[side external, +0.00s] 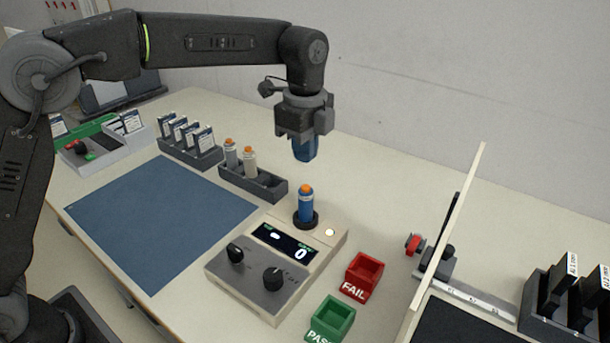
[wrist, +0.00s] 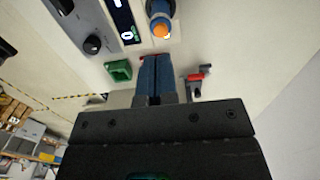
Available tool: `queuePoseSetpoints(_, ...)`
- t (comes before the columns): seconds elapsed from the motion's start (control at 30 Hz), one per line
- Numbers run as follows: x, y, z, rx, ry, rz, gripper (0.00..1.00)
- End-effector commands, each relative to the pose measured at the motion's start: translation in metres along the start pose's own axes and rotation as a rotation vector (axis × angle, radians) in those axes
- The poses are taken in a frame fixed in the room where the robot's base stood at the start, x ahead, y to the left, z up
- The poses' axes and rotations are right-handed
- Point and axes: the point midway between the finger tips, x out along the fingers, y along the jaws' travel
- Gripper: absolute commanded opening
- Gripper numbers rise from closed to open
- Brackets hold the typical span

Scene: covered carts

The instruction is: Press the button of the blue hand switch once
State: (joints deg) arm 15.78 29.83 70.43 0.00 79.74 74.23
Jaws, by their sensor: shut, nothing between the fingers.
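The blue hand switch (side external: 306,207) stands upright in a dark round holder at the back of the control box (side external: 262,295). Its orange button (side external: 306,188) faces up. In the wrist view the blue hand switch (wrist: 158,8) is at the top, with its orange button (wrist: 175,45) towards me. My gripper (side external: 304,158) is shut and empty, its blue fingers pointing down. It hangs above the switch with a clear gap between the fingertips and the button. In the wrist view the closed fingertips (wrist: 155,58) sit just below the button.
The box has a display (side external: 285,241) reading 0, and two black knobs. Other hand switches stand in a dark rack (side external: 253,183) behind left. A red FAIL bin (side external: 363,277) and a green PASS bin (side external: 331,319) lie right of the box. A thin upright panel (side external: 450,225) stands further right.

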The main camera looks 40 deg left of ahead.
Motion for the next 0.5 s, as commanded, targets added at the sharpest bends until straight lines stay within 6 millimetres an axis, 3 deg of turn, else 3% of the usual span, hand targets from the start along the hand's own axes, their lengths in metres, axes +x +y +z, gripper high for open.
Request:
queuePoseSetpoints(0.2,0.040,0.001,0.000,0.000,-0.001,0.003,0.00)
queuePoseSetpoints(0.5,0.060,0.000,0.000,0.001,0.001,-0.001,0.00)
